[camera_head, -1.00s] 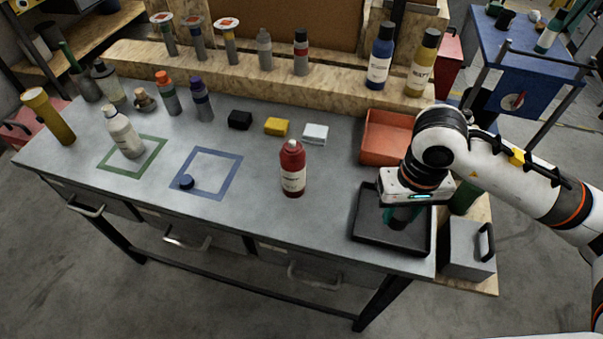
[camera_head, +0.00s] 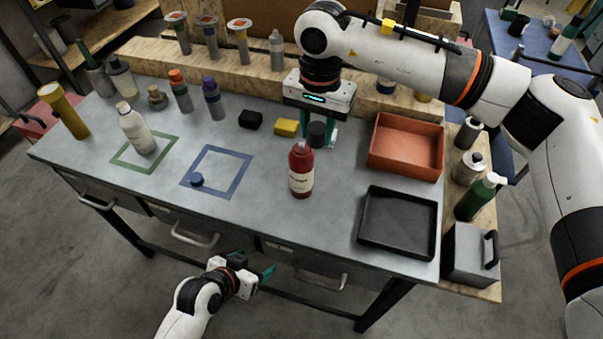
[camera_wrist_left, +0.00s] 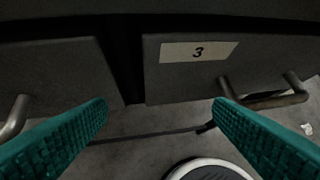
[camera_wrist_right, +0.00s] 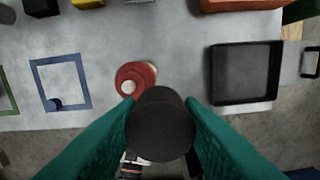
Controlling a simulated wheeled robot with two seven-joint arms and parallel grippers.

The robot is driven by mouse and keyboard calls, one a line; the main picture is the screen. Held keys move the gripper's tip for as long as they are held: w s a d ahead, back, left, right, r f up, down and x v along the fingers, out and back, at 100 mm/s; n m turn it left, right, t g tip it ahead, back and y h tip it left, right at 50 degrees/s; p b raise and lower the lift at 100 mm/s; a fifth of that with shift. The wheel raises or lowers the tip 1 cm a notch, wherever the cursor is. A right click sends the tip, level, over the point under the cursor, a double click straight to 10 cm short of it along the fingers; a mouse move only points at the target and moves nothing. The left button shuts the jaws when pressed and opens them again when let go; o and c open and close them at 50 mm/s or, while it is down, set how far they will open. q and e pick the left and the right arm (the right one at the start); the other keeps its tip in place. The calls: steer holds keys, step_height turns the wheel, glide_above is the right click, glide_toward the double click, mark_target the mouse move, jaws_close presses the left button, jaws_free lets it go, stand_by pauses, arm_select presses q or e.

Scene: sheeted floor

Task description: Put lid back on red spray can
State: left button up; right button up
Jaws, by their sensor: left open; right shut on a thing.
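The red spray can (camera_head: 301,172) stands upright and uncapped on the grey workbench, right of the blue square outline. From above in the right wrist view, the can (camera_wrist_right: 136,76) shows its pale nozzle. My right gripper (camera_head: 318,134) is shut on a black lid (camera_head: 316,132), held behind and slightly right of the can, apart from it. In the right wrist view the lid (camera_wrist_right: 160,124) sits between the green fingers. My left gripper (camera_head: 264,280) is open and empty, low in front of the bench; its view shows drawer fronts, one labelled 3.
A black tray (camera_head: 399,248) and an orange bin (camera_head: 441,160) lie to the right. Black (camera_head: 250,119) and yellow (camera_head: 286,127) blocks lie behind the can. A blue cap (camera_head: 197,180) is in the blue outline. A white bottle (camera_head: 136,130) stands left.

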mark_target(305, 162)
arm_select(q)
steer(key=d+r+m+t+h, duration=0.1)
steer(key=d+r+m+h, duration=0.15)
steer(key=r, duration=0.85)
arm_select(e)
steer(key=shift+m, duration=0.6)
steer(key=w+a+r, duration=0.2)
steer(key=r, duration=0.1)
steer(key=shift+w+a, duration=0.15)
steer(key=shift+a, duration=0.25)
arm_select(q)
steer(key=w+d+r+t, duration=0.1)
steer(key=w, duration=0.1)
steer(key=w+d+r+t+h, duration=0.1)
steer(key=w+t, duration=0.1)
steer(key=w+d+r+t+h, duration=0.1)
steer(key=w+d+r+t, duration=0.1)
steer(key=w, duration=0.1)
steer(key=shift+r+n+h, duration=0.1)
steer(key=shift+n+h, duration=0.15)
steer(key=shift+n, duration=0.1)
steer(key=shift+w+a+r+t, duration=0.25)
steer(key=shift+w+t, duration=0.25)
steer(key=shift+t, duration=0.2)
steer(key=shift+w, duration=0.1)
steer(key=x, duration=1.2)
steer(key=c, duration=1.4)
steer(key=shift+c, duration=0.2)
arm_select(e)
steer(key=shift+f, duration=2.5)
